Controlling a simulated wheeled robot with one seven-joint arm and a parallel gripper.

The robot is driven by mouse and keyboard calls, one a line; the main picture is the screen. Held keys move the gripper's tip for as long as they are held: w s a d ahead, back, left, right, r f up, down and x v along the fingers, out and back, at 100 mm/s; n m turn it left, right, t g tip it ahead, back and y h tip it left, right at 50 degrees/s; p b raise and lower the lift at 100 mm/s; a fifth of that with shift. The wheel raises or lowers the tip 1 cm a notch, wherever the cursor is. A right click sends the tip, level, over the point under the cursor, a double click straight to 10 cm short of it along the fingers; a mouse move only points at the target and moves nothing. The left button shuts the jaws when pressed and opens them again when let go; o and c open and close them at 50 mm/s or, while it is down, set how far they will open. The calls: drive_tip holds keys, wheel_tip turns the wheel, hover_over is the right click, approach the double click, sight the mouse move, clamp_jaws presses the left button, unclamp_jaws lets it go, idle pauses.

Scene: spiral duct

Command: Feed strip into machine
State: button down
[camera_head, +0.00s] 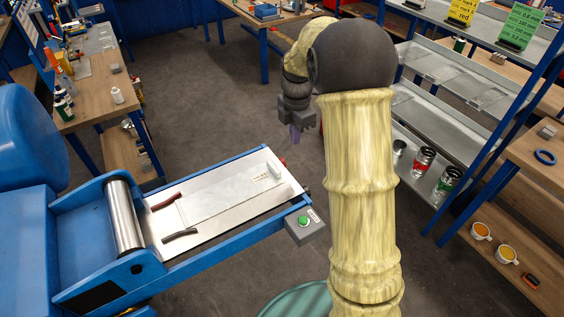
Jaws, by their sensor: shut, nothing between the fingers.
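The strip (215,202) is a pale flat metal sheet lying on the machine's feed table (215,231). Its left end is near a dark red guide (166,201) and a dark grey guide (180,236). The blue machine (25,235) stands at the left, with a steel roller (124,215) across the table's left end. A gap shows between the strip and the roller. My gripper (296,137) is shut and empty, pointing down beyond the table's far right corner, apart from the strip.
A grey box with a green button (303,221) sits at the table's near right corner. Shelves with cans and cups (481,231) stand at the right. A workbench with bottles (117,95) is at the upper left. Open floor (205,110) lies beyond the feed table.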

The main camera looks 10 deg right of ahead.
sight(282, 171)
drive_tip(key=a+f+p, duration=0.1)
drive_tip(key=f, duration=0.2)
drive_tip(key=a+f+p, duration=0.1)
drive_tip(key=f+p, duration=0.1)
drive_tip(key=f, duration=0.1)
drive_tip(key=s+a+f+p, duration=0.1)
drive_tip(key=f+p, duration=0.1)
drive_tip(key=f, duration=0.1)
drive_tip(key=shift+a, duration=0.3)
drive_tip(key=shift+a+f, duration=0.15)
drive_tip(key=shift+f, duration=0.1)
